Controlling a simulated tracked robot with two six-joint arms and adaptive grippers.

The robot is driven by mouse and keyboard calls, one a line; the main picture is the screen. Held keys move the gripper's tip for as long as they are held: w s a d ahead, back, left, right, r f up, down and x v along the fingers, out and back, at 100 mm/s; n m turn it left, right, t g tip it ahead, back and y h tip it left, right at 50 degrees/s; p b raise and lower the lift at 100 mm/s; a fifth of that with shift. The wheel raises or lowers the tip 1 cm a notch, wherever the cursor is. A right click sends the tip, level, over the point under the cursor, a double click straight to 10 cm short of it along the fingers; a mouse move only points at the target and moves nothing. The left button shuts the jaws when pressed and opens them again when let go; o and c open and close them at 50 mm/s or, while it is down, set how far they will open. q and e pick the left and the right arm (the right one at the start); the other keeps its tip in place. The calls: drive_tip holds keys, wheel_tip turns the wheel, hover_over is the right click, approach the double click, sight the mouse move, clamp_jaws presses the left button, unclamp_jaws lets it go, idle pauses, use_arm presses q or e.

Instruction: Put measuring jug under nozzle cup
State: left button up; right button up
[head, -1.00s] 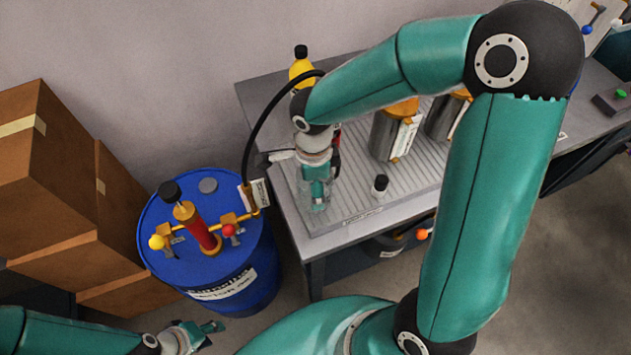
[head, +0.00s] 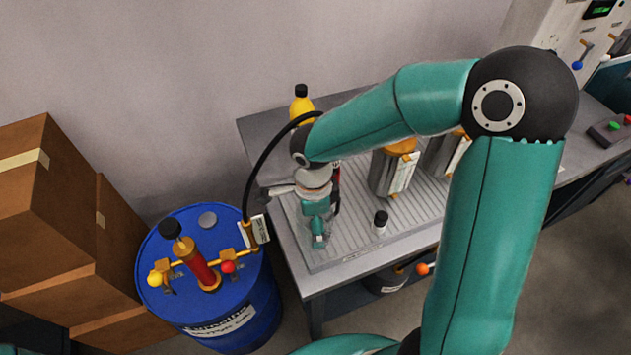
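My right gripper (head: 318,238) points down over the front left of the ribbed tray (head: 345,255) on the bench. Its fingers are small and partly overlapped in this view, so I cannot tell whether they are open or shut. I cannot make out a measuring jug clearly; a faint clear shape may be around the fingers. A pale grey piece (head: 283,190) sticks out to the left beside my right wrist. The black hose (head: 252,150) arcs from the drum pump to behind my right forearm, which hides its end. I cannot identify the nozzle cup. My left gripper is out of view.
A blue drum (head: 262,300) with a red pump (head: 202,268) stands left of the bench. Two metal canisters (head: 392,178) and a small black-capped bottle (head: 380,226) stand right of my gripper. A yellow bottle (head: 301,106) stands behind. Cardboard boxes (head: 50,210) are at far left.

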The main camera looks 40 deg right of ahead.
wheel_tip(320, 180, up, 16)
drive_tip(key=shift+f, duration=0.25)
idle(0.4)
